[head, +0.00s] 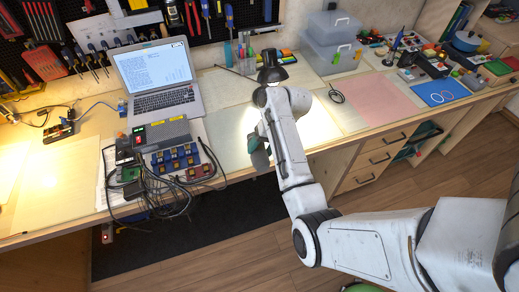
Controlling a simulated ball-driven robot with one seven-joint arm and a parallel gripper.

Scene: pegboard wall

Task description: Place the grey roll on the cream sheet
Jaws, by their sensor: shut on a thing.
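My gripper (257,150) is at the end of my arm, low over the front part of the bench, left of the middle of the view. It is shut on a small grey thing, which I take to be the grey roll (261,160); my arm and fingers hide much of it. A pale cream sheet (228,133) lies flat on the bench under and beside the gripper, brightly lit by the lamp. Another pale sheet (222,88) lies behind it. I cannot tell whether the grey thing touches the bench.
A black lamp (271,70) stands behind my wrist. An open laptop (158,80) and tangled cables with blue modules (175,160) are on the left. A pink mat (368,99), a blue mat (440,93) and clear boxes (330,45) are on the right.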

